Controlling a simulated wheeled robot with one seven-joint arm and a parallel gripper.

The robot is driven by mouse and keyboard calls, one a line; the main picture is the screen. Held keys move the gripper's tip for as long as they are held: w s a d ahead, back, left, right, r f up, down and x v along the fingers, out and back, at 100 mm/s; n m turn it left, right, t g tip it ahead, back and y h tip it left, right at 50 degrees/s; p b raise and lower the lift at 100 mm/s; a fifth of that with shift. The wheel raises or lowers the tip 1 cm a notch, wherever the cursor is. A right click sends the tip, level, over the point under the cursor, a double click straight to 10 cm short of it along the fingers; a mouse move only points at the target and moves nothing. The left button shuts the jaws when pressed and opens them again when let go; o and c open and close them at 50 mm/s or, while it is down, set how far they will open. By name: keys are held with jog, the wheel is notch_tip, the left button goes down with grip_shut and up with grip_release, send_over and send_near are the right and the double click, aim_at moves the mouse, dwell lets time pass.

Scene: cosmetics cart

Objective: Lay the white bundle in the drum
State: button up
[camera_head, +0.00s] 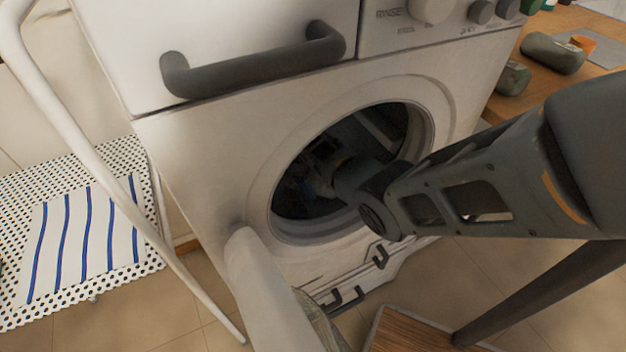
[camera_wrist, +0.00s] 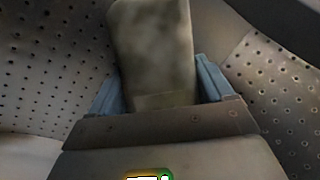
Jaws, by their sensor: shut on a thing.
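The washing machine's drum (camera_head: 385,125) is open at the front, and its inside is dark in the head view. My arm reaches in through the round opening, and my gripper (camera_head: 318,178) is inside. In the wrist view, the blue fingers of my gripper (camera_wrist: 160,88) are shut on the white bundle (camera_wrist: 152,45), which looks grey-beige in the shade. The bundle stands out beyond the fingers. The perforated drum wall (camera_wrist: 55,60) surrounds it on both sides. I cannot tell whether the bundle touches the wall. The head view does not show the bundle clearly.
The open door (camera_head: 265,285) stands out at the lower front. A perforated white surface with a blue-striped cloth (camera_head: 85,240) is at left. A wooden counter (camera_head: 575,75) with rolled dark bundles is at upper right.

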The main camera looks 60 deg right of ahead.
jog(key=shift+f, duration=0.1)
jog(key=o, duration=1.2)
jog(key=shift+c, duration=0.2)
jog(key=p+v, duration=0.2)
jog(key=v, duration=1)
